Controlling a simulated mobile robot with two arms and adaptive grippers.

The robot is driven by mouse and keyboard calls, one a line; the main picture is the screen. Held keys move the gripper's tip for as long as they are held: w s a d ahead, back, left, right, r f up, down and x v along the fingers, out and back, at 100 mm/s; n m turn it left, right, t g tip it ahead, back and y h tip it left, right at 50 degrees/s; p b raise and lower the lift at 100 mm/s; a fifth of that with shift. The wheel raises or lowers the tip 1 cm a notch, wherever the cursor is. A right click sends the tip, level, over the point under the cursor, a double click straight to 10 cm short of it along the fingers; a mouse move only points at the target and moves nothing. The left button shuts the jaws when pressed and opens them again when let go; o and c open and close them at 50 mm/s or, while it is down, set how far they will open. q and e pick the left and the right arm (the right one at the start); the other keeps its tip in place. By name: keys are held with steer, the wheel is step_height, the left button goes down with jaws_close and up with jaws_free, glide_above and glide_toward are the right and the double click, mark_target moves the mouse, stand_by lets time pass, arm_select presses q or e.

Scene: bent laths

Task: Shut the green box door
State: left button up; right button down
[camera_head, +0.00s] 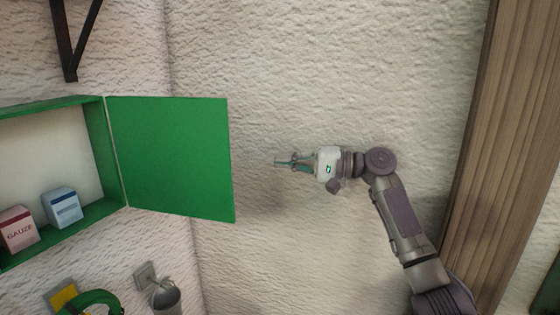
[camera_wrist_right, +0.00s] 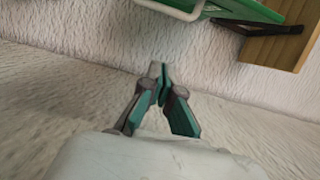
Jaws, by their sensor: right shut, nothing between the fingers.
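The green box (camera_head: 97,150) is on the wall at the left of the head view. Its green door (camera_head: 172,155) stands wide open, swung out to the right from the box's right edge. My right gripper (camera_head: 278,162) is shut and empty, to the right of the door's free edge with a gap between them. In the right wrist view the closed fingers (camera_wrist_right: 160,75) point up the picture; a green part with a white edge (camera_wrist_right: 260,10) shows at the top. My left gripper is in neither view.
A red-and-white gauze box (camera_head: 17,229) and a blue-and-white box (camera_head: 62,207) stand inside the green box. Below are a metal cup (camera_head: 166,297) and a green ring (camera_head: 97,299). A black bracket (camera_head: 70,40) is above. A wooden post (camera_head: 505,130) stands at right.

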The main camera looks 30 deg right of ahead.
steer(key=w+a+p, duration=0.2)
steer(key=a+p, duration=0.4)
steer(key=a, duration=0.4)
steer(key=shift+w, duration=0.3)
steer(key=shift+w+a+f, duration=0.1)
